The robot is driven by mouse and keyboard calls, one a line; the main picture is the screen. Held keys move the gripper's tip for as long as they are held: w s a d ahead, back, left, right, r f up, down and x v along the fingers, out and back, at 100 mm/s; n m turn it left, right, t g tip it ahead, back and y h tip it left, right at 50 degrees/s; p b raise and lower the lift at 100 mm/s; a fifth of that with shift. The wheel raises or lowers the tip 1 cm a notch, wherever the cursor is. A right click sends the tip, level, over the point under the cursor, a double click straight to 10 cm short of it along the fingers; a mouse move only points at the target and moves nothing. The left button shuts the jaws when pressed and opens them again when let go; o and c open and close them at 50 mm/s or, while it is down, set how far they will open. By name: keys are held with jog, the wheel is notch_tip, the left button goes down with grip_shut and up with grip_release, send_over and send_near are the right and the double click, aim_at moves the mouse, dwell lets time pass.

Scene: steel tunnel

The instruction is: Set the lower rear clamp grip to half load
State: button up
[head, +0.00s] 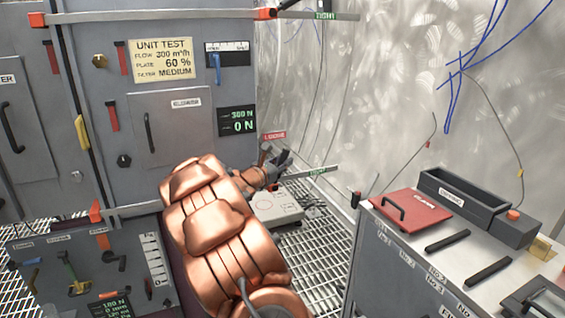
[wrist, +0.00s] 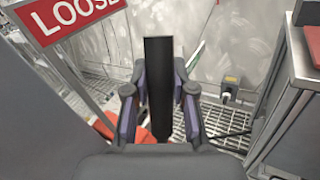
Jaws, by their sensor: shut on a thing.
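My gripper (head: 277,170) is at the lower right corner of the grey cabinet, at the end of my copper-coloured arm. In the wrist view my gripper (wrist: 159,115) has its two purple-padded fingers either side of a black upright clamp grip (wrist: 158,85), and it is shut on it. In the head view the grip is mostly hidden by my gripper. A red LOOSE sign (head: 274,135) is just above it, and it also shows in the wrist view (wrist: 75,18). A green sign (head: 318,171) is to its right. The cabinet display (head: 238,121) reads 300 N above and 0 N below.
A yellow UNIT TEST plate (head: 162,60) is on the cabinet (head: 230,90). A grey-white box (head: 277,205) sits on the grated floor (head: 315,250) beyond my arm.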

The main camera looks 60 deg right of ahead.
grip_shut()
jog(key=shift+s+d+m+y+p, duration=0.3)
jog(key=shift+d+y+p, duration=0.25)
jog(key=shift+p, duration=0.4)
jog(key=shift+s+d+f+m+t+y+p, duration=0.3)
jog(key=shift+d+f+m+y+p, duration=0.25)
jog(key=shift+y+p, duration=0.5)
jog(key=shift+s+d+f+m+t+y+p, duration=0.35)
jog(key=shift+f+y+p, duration=0.35)
jog(key=shift+p, duration=0.7)
jog(key=shift+s+d+f+m+t+y+p, duration=0.25)
jog(key=shift+d+f+m+y+p, duration=0.3)
jog(key=shift+y+p, duration=0.5)
jog(key=shift+f, duration=0.2)
